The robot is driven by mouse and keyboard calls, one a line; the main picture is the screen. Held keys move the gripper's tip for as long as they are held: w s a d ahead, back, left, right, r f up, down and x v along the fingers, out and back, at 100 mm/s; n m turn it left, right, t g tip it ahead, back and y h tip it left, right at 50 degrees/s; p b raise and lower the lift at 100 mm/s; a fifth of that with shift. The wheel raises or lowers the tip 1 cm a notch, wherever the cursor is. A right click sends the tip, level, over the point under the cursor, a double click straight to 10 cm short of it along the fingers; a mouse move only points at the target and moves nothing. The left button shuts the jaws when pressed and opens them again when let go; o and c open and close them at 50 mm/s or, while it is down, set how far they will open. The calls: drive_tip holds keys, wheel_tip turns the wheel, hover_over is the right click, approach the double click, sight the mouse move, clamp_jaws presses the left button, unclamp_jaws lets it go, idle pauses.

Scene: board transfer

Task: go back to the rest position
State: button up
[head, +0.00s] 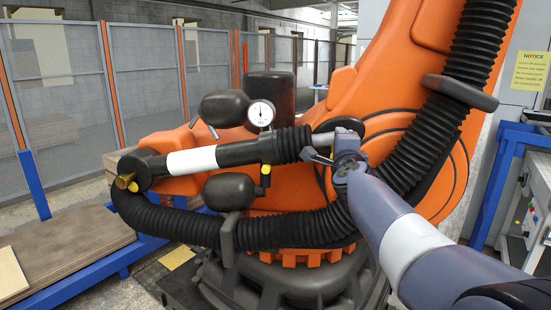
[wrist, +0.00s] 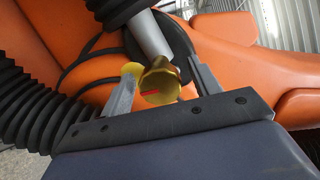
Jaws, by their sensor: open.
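My gripper (head: 316,148) is in the middle of the head view, at the end of my grey-blue arm with its white band. It is in front of a large orange industrial robot (head: 395,75). In the wrist view my gripper (wrist: 161,64) has its two grey fingers apart. A brass-and-yellow cylinder end (wrist: 160,84) with a red mark shows between them. I cannot tell how far it is from the fingers, and nothing is visibly gripped.
Black corrugated hoses (head: 290,232) and a pressure gauge (head: 261,113) are close to my gripper. A pale board (head: 10,274) lies on a brown surface (head: 75,240) at the left. Mesh fencing (head: 150,80) stands behind. A blue-framed bench (head: 495,185) is at the right.

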drive_tip(key=shift+s, duration=0.15)
drive_tip(key=s+p, duration=0.1)
drive_tip(key=s, duration=1)
drive_tip(key=shift+n, duration=0.3)
drive_tip(key=w, duration=1.1)
drive_tip(key=shift+w+r, duration=0.15)
drive_tip(key=shift+w, duration=0.1)
drive_tip(key=n+p, duration=0.1)
drive_tip(key=n, duration=0.2)
drive_tip(key=shift+s+r+p, duration=0.1)
drive_tip(key=shift+s+p, duration=0.05)
drive_tip(key=shift+p, duration=0.2)
drive_tip(key=n+p, duration=0.4)
drive_tip(key=n, duration=0.2)
drive_tip(key=shift+g, duration=0.4)
drive_tip(key=n+p, duration=0.3)
drive_tip(key=n, duration=0.2)
drive_tip(key=shift+h, duration=0.4)
drive_tip(key=n+p, duration=0.2)
drive_tip(key=n, duration=0.1)
drive_tip(key=shift+f+n+h+p, duration=0.3)
drive_tip(key=shift+n+p, duration=0.1)
drive_tip(key=shift+n, duration=0.5)
